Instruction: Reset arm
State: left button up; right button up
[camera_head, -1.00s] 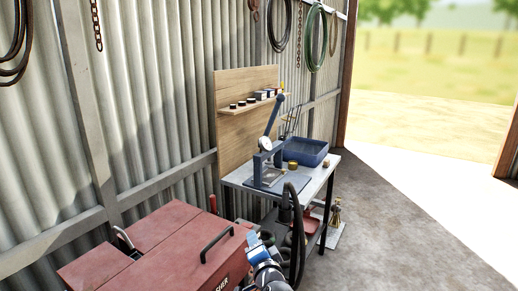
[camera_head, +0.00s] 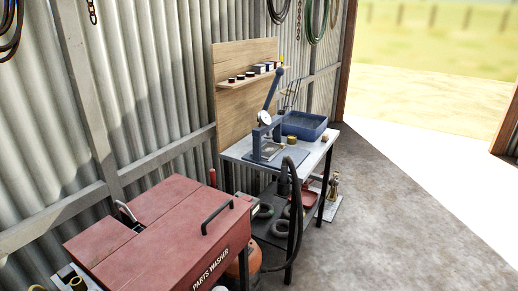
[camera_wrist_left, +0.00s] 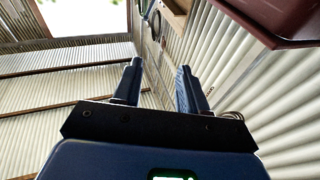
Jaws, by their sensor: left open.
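My left gripper (camera_wrist_left: 158,88) shows in the left wrist view with its two dark blue fingers apart and nothing between them. It points up toward the shed's corrugated wall and roof. A dark red edge (camera_wrist_left: 275,22), seemingly of the parts washer, is at the upper right of that view, apart from the fingers. Neither gripper is in the head view now.
The red parts washer (camera_head: 160,230) stands at the lower left, by the corrugated wall (camera_head: 150,80). Behind it is a bench (camera_head: 238,151) with a blue press (camera_head: 266,135) and a blue tray (camera_head: 305,118). The concrete floor (camera_head: 400,220) to the right is clear.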

pick_arm(q)
jog(key=s+a+f+n+g+y, duration=0.2)
jog(key=s+a+f+y, duration=0.1)
jog(key=s, duration=0.6)
jog(key=shift+a+f, duration=0.6)
jog(key=shift+a, duration=0.3)
jog(key=shift+s, duration=0.1)
